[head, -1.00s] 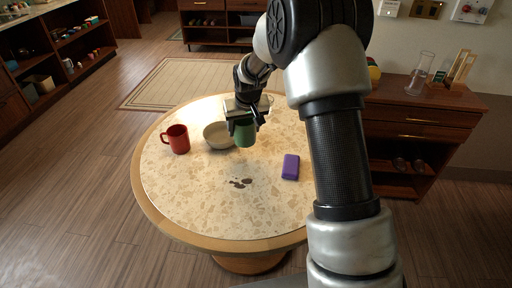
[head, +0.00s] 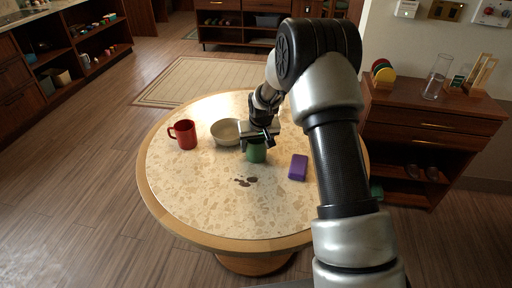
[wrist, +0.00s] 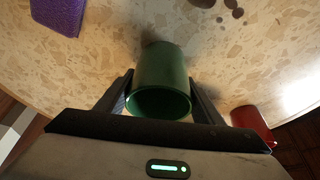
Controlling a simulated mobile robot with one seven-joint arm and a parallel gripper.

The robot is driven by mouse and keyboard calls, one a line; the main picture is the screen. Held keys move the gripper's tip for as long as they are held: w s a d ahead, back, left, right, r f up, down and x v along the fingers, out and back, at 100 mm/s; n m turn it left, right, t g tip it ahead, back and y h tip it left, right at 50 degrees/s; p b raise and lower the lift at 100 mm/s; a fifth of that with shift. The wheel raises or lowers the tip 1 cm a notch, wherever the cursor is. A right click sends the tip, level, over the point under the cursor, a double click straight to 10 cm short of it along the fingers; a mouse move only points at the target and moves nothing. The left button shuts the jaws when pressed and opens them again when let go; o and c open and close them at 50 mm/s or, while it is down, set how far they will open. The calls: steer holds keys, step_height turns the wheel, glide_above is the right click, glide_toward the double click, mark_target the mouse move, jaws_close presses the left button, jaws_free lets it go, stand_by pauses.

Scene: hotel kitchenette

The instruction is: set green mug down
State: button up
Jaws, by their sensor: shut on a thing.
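The green mug (head: 256,152) is between the fingers of my gripper (head: 259,138), over the round table (head: 215,205), right of the bowl. In the wrist view the green mug (wrist: 161,82) sits between both fingers of my gripper (wrist: 160,98), with its open rim toward the camera. My gripper is shut on it. The mug's base is at or just above the tabletop; I cannot tell whether it touches. Its handle is not visible.
A beige bowl (head: 225,132) stands close left of the mug, and a red mug (head: 184,134) further left. A purple block (head: 298,167) lies to the right. Dark spots (head: 244,181) mark the table in front. The front of the table is clear.

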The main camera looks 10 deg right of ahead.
steer(key=shift+f, duration=0.25)
steer(key=shift+f, duration=0.15)
steer(key=shift+f, duration=0.15)
steer(key=o, duration=1.3)
steer(key=shift+r, duration=0.2)
